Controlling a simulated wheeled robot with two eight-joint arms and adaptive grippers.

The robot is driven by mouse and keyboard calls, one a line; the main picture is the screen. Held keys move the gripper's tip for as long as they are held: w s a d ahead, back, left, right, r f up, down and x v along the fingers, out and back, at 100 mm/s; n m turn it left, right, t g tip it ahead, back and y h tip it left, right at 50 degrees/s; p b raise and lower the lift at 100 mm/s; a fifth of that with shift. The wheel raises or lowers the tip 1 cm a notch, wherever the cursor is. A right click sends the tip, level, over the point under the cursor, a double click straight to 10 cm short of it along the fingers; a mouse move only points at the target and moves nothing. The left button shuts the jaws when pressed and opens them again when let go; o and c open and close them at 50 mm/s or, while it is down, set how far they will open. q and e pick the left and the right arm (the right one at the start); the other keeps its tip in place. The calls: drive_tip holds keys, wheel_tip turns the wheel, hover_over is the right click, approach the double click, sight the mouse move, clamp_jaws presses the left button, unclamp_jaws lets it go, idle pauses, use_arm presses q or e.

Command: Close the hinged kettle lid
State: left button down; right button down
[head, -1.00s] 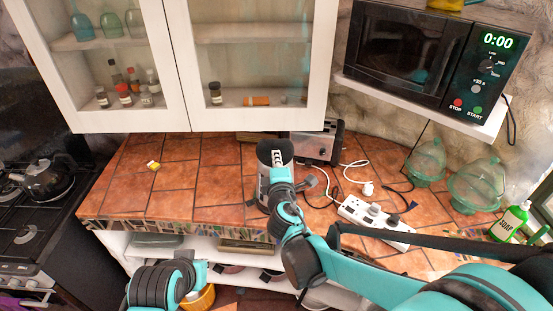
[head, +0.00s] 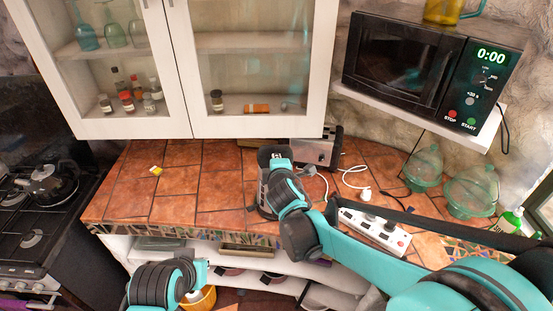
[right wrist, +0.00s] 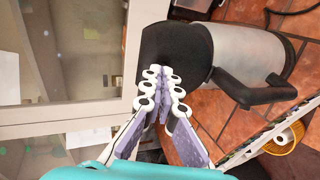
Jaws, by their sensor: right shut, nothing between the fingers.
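The kettle (right wrist: 255,55) is a silver cylinder with a black handle (right wrist: 255,95) and a black lid (right wrist: 175,48), close in front of my right gripper in the right wrist view. In the head view the kettle (head: 263,196) stands on the tiled counter, mostly hidden behind my right arm. My right gripper (right wrist: 164,72) is shut and empty, its fingertips at the lid's near edge; I cannot tell if they touch. It also shows at the kettle's top in the head view (head: 278,156). How far the lid is tilted is unclear. My left gripper is out of view.
A toaster (head: 318,148) stands behind the kettle, and a white power strip (head: 375,230) with cables lies to its right. A cabinet (head: 255,70) hangs above and behind. A microwave (head: 425,70) sits on a shelf at right. The counter left of the kettle is mostly clear.

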sight(277, 146)
drive_tip(key=w+g+p, duration=0.1)
drive_tip(key=w+r+g+p, duration=0.1)
drive_tip(key=shift+w+g+p, duration=0.3)
drive_tip(key=shift+g+p, duration=0.1)
drive_tip(key=shift+w+f+g+p, duration=0.15)
drive_tip(key=shift+w+g+p, duration=0.55)
drive_tip(key=shift+g, duration=0.2)
drive_tip(key=w+g, duration=0.1)
drive_tip(key=w+g+p, duration=0.1)
drive_tip(key=shift+w+f+g, duration=0.15)
drive_tip(key=shift+f+g, duration=0.15)
drive_tip(key=shift+f, duration=0.05)
drive_tip(key=shift+w+f+g+p, duration=0.4)
drive_tip(key=shift+w+g+p, duration=0.25)
drive_tip(key=shift+g, duration=0.25)
drive_tip(key=shift+w+f+m+g, duration=0.3)
drive_tip(key=shift+w+f+g, duration=0.2)
drive_tip(key=shift+g, duration=0.4)
drive_tip(key=shift+w+f, duration=0.9)
drive_tip(key=shift+s+f, duration=0.1)
drive_tip(key=shift+s, duration=0.05)
